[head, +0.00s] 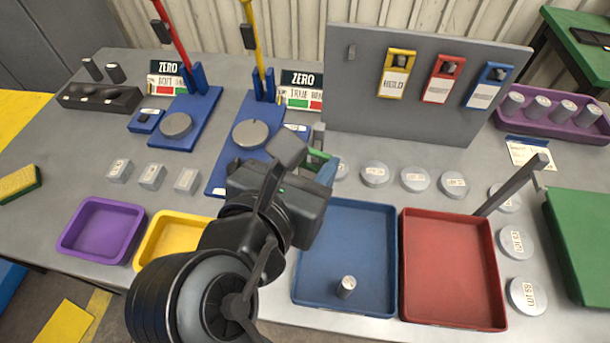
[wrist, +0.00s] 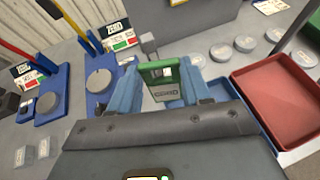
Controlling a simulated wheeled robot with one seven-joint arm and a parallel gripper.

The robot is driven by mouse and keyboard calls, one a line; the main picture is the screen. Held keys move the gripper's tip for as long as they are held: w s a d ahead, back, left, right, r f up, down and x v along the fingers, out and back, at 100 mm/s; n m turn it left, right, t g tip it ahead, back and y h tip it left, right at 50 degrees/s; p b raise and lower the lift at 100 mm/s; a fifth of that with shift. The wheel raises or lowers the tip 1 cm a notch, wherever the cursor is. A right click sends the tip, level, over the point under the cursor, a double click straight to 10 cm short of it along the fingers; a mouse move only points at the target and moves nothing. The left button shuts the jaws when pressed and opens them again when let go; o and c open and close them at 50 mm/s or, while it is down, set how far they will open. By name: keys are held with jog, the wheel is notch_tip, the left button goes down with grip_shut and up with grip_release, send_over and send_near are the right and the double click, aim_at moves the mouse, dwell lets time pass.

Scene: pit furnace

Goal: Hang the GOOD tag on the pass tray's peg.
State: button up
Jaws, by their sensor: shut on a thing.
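My gripper (head: 326,168) is shut on the green GOOD tag (wrist: 160,76), which sits between its blue fingers in the wrist view. Only a green strip of the tag (head: 316,154) shows in the head view. The tag's white label faces the wrist camera, with a window above it. The gripper is above the far left part of the blue tray (head: 390,262). A grey post (wrist: 148,42) stands just beyond the tag; its top also shows in the head view (head: 318,131). The red tray (head: 452,322) has another grey post (head: 512,184). No tray label is readable.
A grey board (head: 425,118) holds yellow (head: 395,74), red (head: 443,78) and blue (head: 488,85) tags. A metal cylinder (head: 346,287) stands in the blue tray. Several round discs lie behind and right of the trays. Blue gauge stands (head: 246,140) are to the left.

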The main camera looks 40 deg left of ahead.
jog(key=shift+w+a, duration=0.35)
jog(key=shift+w, duration=0.3)
jog(key=shift+w+a+f+p, duration=0.25)
jog(key=shift+w+f+p, duration=0.1)
jog(key=shift+p, duration=0.3)
jog(key=shift+f, duration=0.2)
jog(key=o, duration=1.4)
jog(key=shift+c, duration=0.2)
